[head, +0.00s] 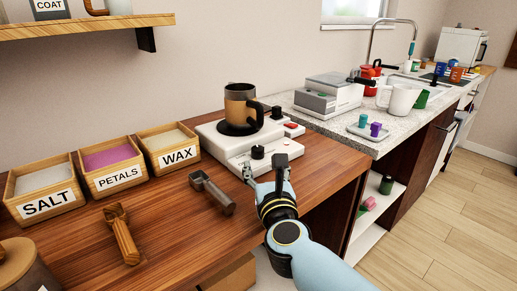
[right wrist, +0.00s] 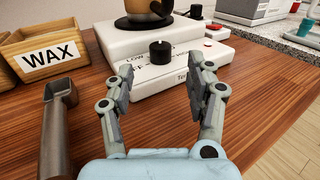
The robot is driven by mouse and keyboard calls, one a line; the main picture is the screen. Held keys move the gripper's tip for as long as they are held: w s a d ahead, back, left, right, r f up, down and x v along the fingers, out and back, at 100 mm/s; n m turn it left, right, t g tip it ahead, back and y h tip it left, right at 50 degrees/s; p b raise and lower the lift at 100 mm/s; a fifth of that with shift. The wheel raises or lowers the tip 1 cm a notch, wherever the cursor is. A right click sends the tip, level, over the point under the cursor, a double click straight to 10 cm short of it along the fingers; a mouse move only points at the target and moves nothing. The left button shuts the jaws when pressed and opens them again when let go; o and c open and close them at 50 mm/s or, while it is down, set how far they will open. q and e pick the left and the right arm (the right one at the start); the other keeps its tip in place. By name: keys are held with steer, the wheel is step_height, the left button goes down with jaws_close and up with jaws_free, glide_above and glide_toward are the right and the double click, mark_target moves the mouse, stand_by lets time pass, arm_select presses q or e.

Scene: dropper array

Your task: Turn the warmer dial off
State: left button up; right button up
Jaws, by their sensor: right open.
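The white warmer (head: 222,140) stands on the wooden counter, with a brown and black mug (head: 240,104) on its plate. Its black dial (head: 257,152) sits on the front panel; the dial also shows in the right wrist view (right wrist: 160,50). The lettering around the dial is too small to read fully. My right gripper (head: 268,172) is just in front of the warmer. In the right wrist view the right gripper (right wrist: 160,85) is open and empty, its fingers on either side of the panel's front, apart from the dial. My left gripper is not in view.
A metal scoop (head: 212,192) lies left of my right gripper. A wooden scoop (head: 122,234) and boxes labelled salt (head: 44,190), petals (head: 110,166) and wax (head: 168,148) are further left. A scale (head: 328,95) stands on the speckled counter at right.

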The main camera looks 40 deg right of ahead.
mark_target(259, 152)
steer(key=x, duration=0.6)
steer(key=shift+w, duration=0.1)
steer(key=shift+w+d, duration=0.3)
steer(key=shift+w, duration=0.2)
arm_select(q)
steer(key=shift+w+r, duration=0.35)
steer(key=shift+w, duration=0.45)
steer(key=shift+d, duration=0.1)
arm_select(e)
steer(key=shift+c, duration=1)
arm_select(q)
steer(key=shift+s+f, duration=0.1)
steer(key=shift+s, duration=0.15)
arm_select(e)
jaws_close()
